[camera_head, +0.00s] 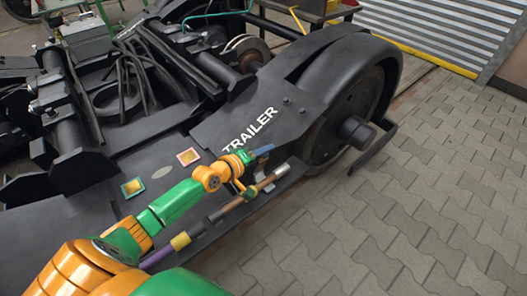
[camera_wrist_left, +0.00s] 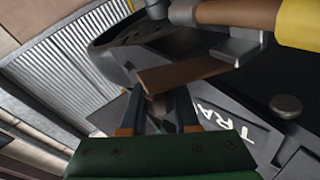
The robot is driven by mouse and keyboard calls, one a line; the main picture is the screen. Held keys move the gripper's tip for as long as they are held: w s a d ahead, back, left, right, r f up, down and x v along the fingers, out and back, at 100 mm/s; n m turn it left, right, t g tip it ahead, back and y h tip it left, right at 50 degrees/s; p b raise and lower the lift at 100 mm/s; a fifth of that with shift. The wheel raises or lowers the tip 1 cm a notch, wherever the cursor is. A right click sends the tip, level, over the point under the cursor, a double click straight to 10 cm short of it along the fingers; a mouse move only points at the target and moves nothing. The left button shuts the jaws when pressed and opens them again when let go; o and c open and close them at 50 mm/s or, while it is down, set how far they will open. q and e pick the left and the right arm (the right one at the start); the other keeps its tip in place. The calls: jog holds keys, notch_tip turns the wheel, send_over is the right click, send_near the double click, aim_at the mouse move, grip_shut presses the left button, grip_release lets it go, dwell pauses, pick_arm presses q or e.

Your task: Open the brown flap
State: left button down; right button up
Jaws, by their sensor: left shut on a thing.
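The brown flap (camera_wrist_left: 185,70) shows in the left wrist view as a flat brown strip, tilted, beside a grey bracket (camera_wrist_left: 236,47). My left gripper (camera_wrist_left: 159,104) is shut on a small brown part under the flap's near end, between its two dark fingers. In the head view my left gripper (camera_head: 264,151) is just above a brown pipe (camera_head: 268,180) at the side of the bogie. I cannot make out the flap clearly there, as the gripper covers that spot. My right gripper is not in view.
The dark bogie frame (camera_head: 215,130) with the word TRAILER lies behind the gripper, with a large wheel (camera_head: 345,120) to its right. The pipe has yellow (camera_head: 180,242) and purple sections. Grey paving (camera_head: 430,190) at the right is clear. A corrugated shutter (camera_head: 440,25) stands behind.

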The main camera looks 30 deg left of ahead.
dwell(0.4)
pick_arm(q)
jog(key=c, duration=0.6)
grip_release()
jog(key=shift+c, duration=0.2)
jog(key=p+v, duration=0.3)
jog(key=v, duration=0.4)
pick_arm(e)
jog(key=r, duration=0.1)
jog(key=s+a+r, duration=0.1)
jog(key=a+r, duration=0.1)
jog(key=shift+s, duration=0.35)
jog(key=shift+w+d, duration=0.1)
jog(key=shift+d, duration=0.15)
